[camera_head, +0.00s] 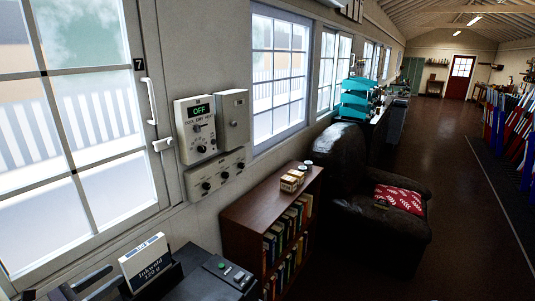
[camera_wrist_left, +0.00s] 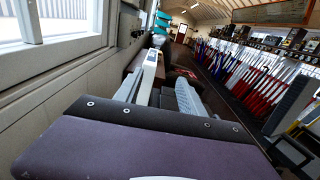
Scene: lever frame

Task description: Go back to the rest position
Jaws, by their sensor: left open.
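My left gripper (camera_wrist_left: 162,88) shows in the left wrist view with its two grey fingers apart. It points along the wall into the room. A narrow white shape (camera_wrist_left: 149,70) appears near its left finger; I cannot tell whether they touch. In the head view, dark parts at the lower left edge are hard to tell apart from the machine there. A white box with dark lettering (camera_head: 148,264) stands upright beside these parts. My right gripper is in neither view.
A dark machine with a green button (camera_head: 222,267) stands at the bottom. A bookcase (camera_head: 255,208) holds books, with small boxes (camera_head: 292,181) on top. Wall controls (camera_head: 195,128) read OFF. A dark armchair (camera_head: 352,165) stands beyond. Coloured levers (camera_head: 510,125) line the right; the floor between is clear.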

